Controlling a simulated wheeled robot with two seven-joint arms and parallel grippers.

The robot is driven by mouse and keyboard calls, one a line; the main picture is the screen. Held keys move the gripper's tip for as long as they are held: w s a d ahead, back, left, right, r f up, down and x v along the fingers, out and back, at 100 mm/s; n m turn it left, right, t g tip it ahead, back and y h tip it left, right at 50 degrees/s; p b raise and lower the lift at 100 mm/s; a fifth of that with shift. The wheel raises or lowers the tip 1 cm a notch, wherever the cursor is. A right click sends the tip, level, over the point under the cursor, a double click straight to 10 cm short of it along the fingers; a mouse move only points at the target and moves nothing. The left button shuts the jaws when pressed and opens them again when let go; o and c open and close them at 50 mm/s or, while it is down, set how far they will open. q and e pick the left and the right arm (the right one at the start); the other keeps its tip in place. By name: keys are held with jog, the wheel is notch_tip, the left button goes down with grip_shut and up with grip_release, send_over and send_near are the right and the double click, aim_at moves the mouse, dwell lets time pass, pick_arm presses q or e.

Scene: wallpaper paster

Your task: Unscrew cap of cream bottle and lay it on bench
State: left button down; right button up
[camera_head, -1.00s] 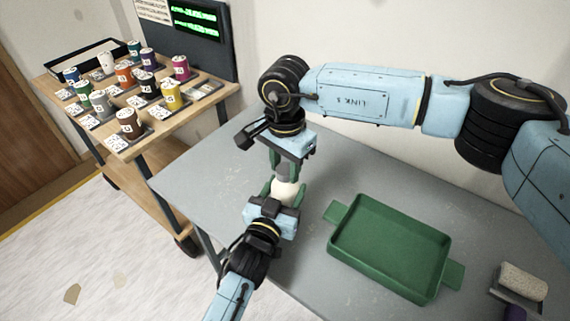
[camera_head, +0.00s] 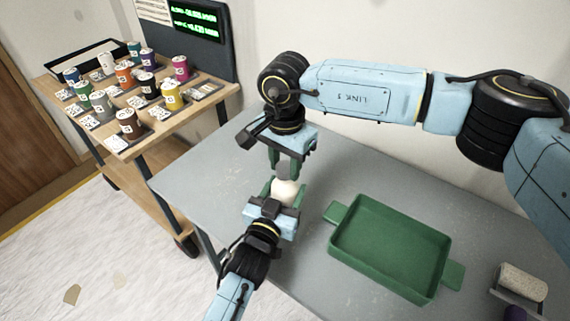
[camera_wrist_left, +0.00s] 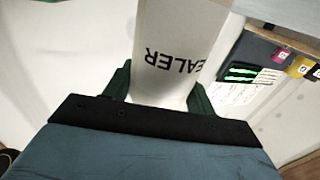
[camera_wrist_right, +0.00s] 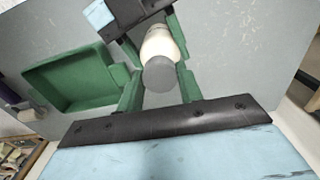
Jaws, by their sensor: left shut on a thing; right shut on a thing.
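The cream bottle (camera_head: 286,189) stands roughly upright above the bench (camera_head: 205,170). My left gripper (camera_head: 284,192) is shut around its body. In the left wrist view the pale bottle (camera_wrist_left: 178,50) fills the space between the green fingers (camera_wrist_left: 160,88), with upside-down "SEALER" lettering; its top is out of frame. My right gripper (camera_head: 285,165) points down from above, shut on the grey cap (camera_head: 284,172). In the right wrist view the grey cap (camera_wrist_right: 159,75) lies between the fingers (camera_wrist_right: 158,88), in line with the bottle (camera_wrist_right: 160,42). I cannot tell whether cap and bottle touch.
A green tray (camera_head: 333,255) lies on the bench to the right of the bottle. A roller (camera_head: 522,282) is at the far right. A wooden cart (camera_head: 118,152) with several coloured cans stands at the left. The bench left of the grippers is clear.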

aim_at(285, 167)
jog(key=shift+r, duration=0.75)
jog(key=shift+r, duration=2)
pick_arm(q)
jog(key=shift+c, duration=2.1)
grip_release()
